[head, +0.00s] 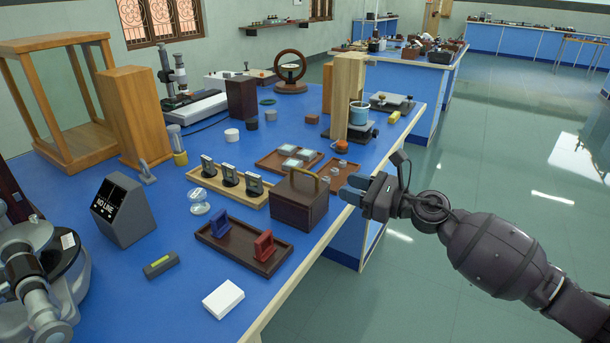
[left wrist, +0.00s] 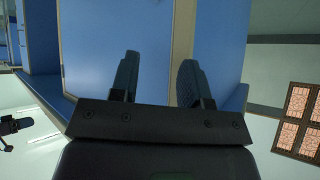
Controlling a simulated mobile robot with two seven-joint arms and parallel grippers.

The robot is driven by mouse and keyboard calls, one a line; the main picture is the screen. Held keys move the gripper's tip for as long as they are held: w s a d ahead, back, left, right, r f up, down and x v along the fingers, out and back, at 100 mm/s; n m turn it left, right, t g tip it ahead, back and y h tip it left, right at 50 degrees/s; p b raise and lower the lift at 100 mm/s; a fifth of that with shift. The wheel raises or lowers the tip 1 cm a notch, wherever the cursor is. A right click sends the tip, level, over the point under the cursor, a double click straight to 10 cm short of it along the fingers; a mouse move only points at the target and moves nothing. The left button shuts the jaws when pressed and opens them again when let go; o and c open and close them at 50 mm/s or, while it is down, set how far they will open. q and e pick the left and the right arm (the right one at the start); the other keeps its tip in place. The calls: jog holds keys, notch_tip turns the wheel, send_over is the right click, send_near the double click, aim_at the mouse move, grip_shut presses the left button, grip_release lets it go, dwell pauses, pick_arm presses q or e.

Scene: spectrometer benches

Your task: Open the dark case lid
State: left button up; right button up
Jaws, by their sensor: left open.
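The dark case (head: 298,208) is a dark brown box on the blue bench near its right edge. My left gripper (left wrist: 158,62) shows only in the left wrist view. Its dark fingers are apart and empty, with a blue surface beyond them. The case cannot be made out in that view.
A brown tray (head: 225,258) with blue and red holders sits in front of the case. A wooden rack (head: 232,196) of black pieces is left of it. Another brown tray (head: 350,172) and a wooden post (head: 345,95) stand behind. Open floor lies to the right.

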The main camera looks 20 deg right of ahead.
aim_at(312, 174)
jog(key=x, duration=1)
jog(key=shift+w+a, duration=0.1)
jog(key=shift+a, duration=0.05)
jog(key=shift+r, duration=0.1)
grip_shut()
